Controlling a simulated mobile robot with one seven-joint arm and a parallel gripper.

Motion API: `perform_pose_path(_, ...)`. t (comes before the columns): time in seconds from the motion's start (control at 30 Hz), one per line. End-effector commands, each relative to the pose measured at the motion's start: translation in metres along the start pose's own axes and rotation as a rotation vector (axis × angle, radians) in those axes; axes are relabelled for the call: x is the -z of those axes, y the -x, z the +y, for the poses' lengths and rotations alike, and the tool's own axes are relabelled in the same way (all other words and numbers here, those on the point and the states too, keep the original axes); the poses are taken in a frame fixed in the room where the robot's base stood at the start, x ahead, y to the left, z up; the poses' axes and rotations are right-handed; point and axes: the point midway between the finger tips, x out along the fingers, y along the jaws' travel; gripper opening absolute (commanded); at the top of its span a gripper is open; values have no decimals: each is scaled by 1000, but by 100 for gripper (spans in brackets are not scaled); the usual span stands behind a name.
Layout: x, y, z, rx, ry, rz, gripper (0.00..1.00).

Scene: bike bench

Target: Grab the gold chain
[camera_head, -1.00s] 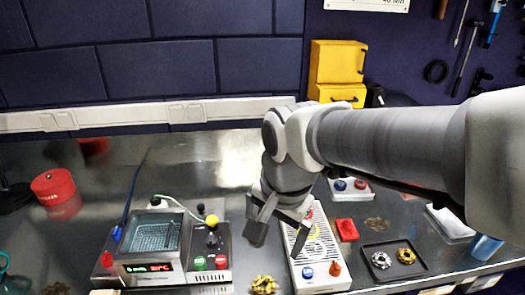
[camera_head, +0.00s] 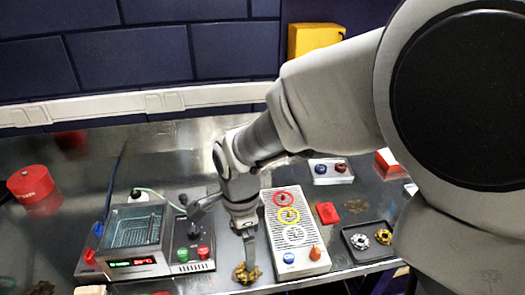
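The gold chain (camera_head: 246,273) lies in a small heap at the front edge of the bench, between the ultrasonic-style bath and the white perforated panel. My gripper (camera_head: 249,258) points down directly over it, with its fingertips at the top of the heap. The fingers are seen nearly edge-on and overlap, so their opening and any grip on the chain cannot be told.
The bath unit (camera_head: 162,262) with red and green knobs stands close on the left. The white panel (camera_head: 310,236) with coloured rings stands close on the right. A black tray (camera_head: 374,255) holds a silver and a gold sprocket. A red can (camera_head: 30,182) stands far left.

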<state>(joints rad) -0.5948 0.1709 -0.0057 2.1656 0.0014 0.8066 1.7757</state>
Motion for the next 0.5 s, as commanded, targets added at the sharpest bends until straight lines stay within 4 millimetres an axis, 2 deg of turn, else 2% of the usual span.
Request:
perform_pose_path(0.03, 0, -14, 1, -5, 0, 1, 100)
perform_pose_path(0.2, 0, -46, 0, -3, 0, 1, 100)
perform_pose_path(0.3, 0, -58, 0, -2, 0, 0, 100)
perform_pose_path(0.5, 0, -68, -1, 0, 1, 0, 100)
